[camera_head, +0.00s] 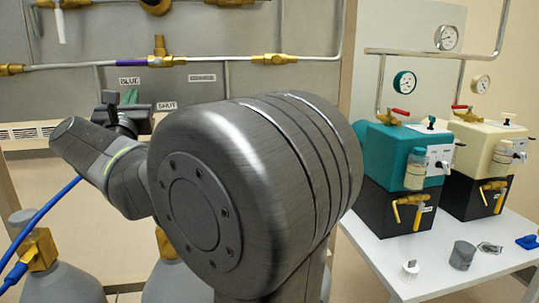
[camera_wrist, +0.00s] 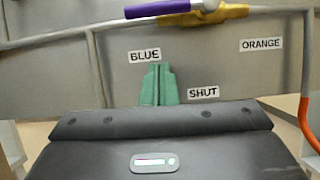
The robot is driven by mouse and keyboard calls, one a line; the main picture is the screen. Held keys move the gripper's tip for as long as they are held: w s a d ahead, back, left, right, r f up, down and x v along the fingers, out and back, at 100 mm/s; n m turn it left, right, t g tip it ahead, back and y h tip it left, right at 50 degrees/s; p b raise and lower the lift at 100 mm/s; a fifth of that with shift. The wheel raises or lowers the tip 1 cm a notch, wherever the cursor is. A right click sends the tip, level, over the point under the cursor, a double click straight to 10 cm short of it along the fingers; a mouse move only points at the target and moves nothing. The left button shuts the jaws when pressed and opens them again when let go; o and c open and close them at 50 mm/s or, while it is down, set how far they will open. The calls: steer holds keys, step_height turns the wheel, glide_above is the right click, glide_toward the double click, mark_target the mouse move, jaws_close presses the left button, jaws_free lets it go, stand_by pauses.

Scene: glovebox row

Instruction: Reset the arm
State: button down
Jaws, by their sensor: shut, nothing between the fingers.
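My gripper (camera_wrist: 158,86) shows in the wrist view as two green fingers, shut against each other with nothing between them. It points at the grey panel (camera_wrist: 120,40), below and between the BLUE label (camera_wrist: 144,56) and the SHUT label (camera_wrist: 203,92). In the head view my gripper (camera_head: 131,96) is at the left, small and partly hidden by the dark wrist. My arm is folded across the middle of the head view and hides the lower panel behind it. I cannot tell the distance from fingertips to panel.
Pipes with a brass valve (camera_head: 160,53) run along the panel. Gas cylinders (camera_head: 52,280) with a blue hose (camera_head: 42,215) stand below left. At right a white table (camera_head: 400,265) holds a teal box (camera_head: 392,150), a cream box (camera_head: 487,148) and small loose items.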

steer(key=shift+w+a+r+p, duration=0.1)
steer(key=shift+w+r+p, duration=0.15)
steer(key=shift+r+p, duration=1)
steer(key=shift+w+r+p, duration=0.2)
steer(key=shift+r+p, duration=0.9)
steer(key=shift+p, duration=0.25)
steer(key=shift+f, duration=0.1)
steer(key=s+d+f+b, duration=0.2)
steer(key=s+f+b, duration=0.3)
steer(key=s+f, duration=0.35)
steer(key=w+a+r+p, duration=0.2)
steer(key=w+r+p, duration=0.4)
steer(key=w+r, duration=0.25)
steer(key=n+y+p, duration=0.1)
steer(key=n+p, duration=0.2)
steer(key=d+f+n+g+y+p, duration=0.1)
steer(key=n+y+p, duration=0.1)
steer(key=n+p, duration=0.1)
steer(key=d+f+n+g+y+p, duration=0.1)
steer(key=n+y+p, duration=0.1)
steer(key=n+p, duration=0.1)
steer(key=shift+w+d+f+p, duration=0.2)
steer(key=shift+w+p, duration=0.05)
steer(key=shift+p, duration=0.2)
